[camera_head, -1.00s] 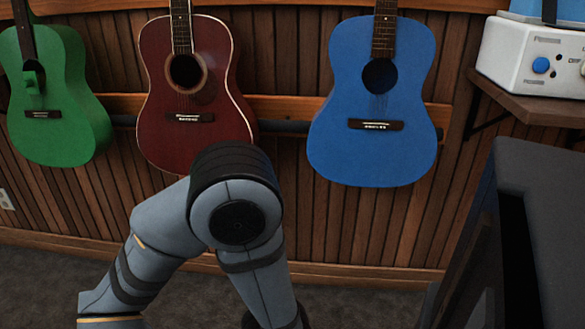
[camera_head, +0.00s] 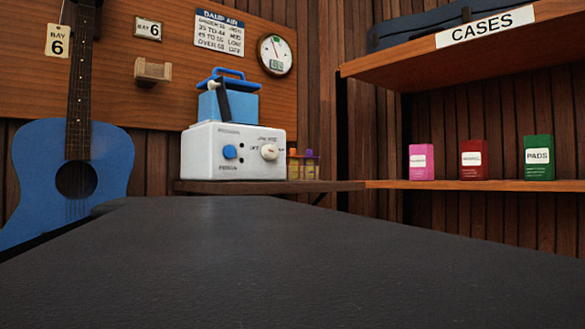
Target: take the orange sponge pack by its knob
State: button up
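I cannot pick out an orange sponge pack with a knob for certain. Two small items stand together on the wall shelf, right of the white control box: one is yellow-orange with an orange top (camera_head: 293,166), the other yellowish with a purple top (camera_head: 310,166). They are too small to tell whether either top is a knob. My gripper is not in view.
The white control box (camera_head: 205,155) carries a blue handled case (camera_head: 240,108). Pink (camera_head: 421,163), red (camera_head: 473,160) and green (camera_head: 538,158) packs stand on the right shelf (camera_head: 450,185). A blue ukulele (camera_head: 110,155) hangs left. A bare dark surface (camera_head: 300,265) fills the foreground.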

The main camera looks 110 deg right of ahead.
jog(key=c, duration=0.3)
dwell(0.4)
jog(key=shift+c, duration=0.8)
